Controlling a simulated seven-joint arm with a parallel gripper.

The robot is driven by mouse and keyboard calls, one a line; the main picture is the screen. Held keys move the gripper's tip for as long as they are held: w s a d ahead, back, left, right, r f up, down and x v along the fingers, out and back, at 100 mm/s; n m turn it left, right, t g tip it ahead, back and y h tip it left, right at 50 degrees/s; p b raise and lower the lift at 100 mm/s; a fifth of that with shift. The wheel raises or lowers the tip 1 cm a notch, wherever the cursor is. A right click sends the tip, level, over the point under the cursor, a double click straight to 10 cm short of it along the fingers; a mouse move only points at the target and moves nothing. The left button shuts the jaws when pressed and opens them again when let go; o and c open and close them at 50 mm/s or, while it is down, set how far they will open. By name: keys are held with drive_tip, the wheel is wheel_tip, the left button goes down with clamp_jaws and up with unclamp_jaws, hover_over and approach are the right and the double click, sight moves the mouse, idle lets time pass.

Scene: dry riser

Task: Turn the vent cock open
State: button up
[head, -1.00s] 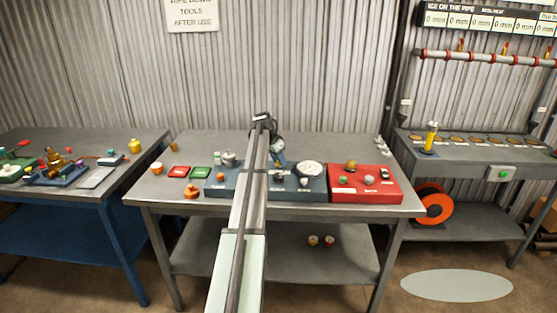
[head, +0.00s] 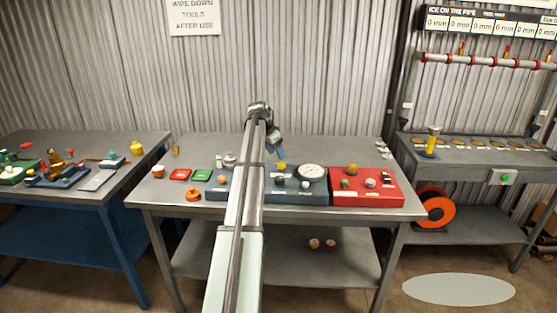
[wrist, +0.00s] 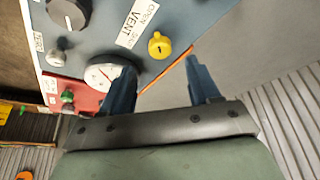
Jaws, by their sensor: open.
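The vent cock is a round yellow knob (wrist: 159,45) on the blue-grey panel (wrist: 125,55) in the wrist view, next to a white label reading VENT. In the head view the yellow cock (head: 281,166) shows small on the middle bench, just below my gripper (head: 276,152). In the wrist view my gripper (wrist: 160,66) is open, its two blue fingers apart and nothing between them. The knob lies just beyond the fingertips, apart from them. The arm covers part of the panel in the head view.
A white dial gauge (wrist: 108,76) sits close beside the left finger in the wrist view. A red box (head: 366,187) with knobs adjoins the panel on the right in the head view. Loose pieces, including an orange one (head: 193,195), lie left of the panel. The bench behind it is mostly clear.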

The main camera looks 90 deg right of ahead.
drive_tip(key=v, duration=0.7)
drive_tip(key=shift+r, duration=0.2)
drive_tip(key=shift+w+a, duration=0.1)
